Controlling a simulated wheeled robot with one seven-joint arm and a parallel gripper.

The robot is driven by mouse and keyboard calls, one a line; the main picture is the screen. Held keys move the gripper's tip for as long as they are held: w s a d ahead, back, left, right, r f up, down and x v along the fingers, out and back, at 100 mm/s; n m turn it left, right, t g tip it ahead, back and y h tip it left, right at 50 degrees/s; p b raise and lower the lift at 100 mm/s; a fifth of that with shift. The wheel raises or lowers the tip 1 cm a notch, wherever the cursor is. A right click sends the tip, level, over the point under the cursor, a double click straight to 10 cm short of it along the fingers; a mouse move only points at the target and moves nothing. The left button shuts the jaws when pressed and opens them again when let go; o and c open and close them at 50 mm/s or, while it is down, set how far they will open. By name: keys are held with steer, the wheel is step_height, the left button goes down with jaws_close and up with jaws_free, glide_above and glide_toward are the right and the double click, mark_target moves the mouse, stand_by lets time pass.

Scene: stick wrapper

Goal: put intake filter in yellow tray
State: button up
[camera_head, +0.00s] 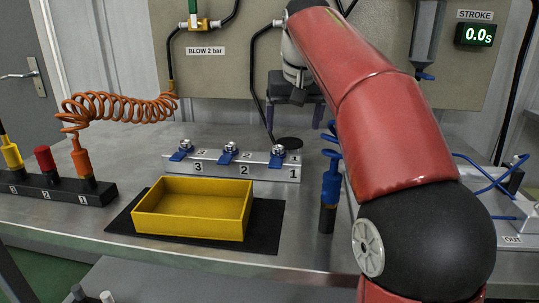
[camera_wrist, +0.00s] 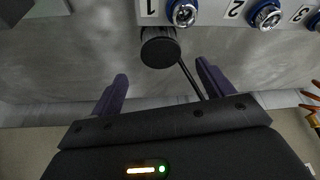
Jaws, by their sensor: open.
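A short black cylinder (camera_wrist: 160,50), which looks like the intake filter, shows in the wrist view beside the rail end marked 1. In the head view a dark round shape (camera_head: 288,143) lies behind that rail end, probably the same thing. My gripper (camera_wrist: 160,88) is open, and its two purple fingers are apart with nothing held between them. In the wrist view the cylinder sits beyond the fingertips, roughly centred on the gap. The gripper also shows behind the rail in the head view (camera_head: 296,100). The yellow tray (camera_head: 190,229) looks empty on a dark mat.
The metal rail (camera_head: 245,168) with several blue-and-silver fittings stands between tray and gripper. A blue coiled hose (camera_head: 331,165) stands right of the tray. A black holder (camera_head: 60,192) with an orange coil hose (camera_head: 105,108) is at left. A thin black line runs near the cylinder.

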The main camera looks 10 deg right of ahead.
mark_target(290, 142)
steer(key=x, duration=0.2)
steer(key=b+x, duration=0.1)
steer(key=x, duration=0.4)
steer(key=shift+s+a+f+b, duration=0.1)
steer(key=shift+s+f+b, duration=0.1)
steer(key=shift+f+b, duration=0.15)
steer(key=c, duration=1.1)
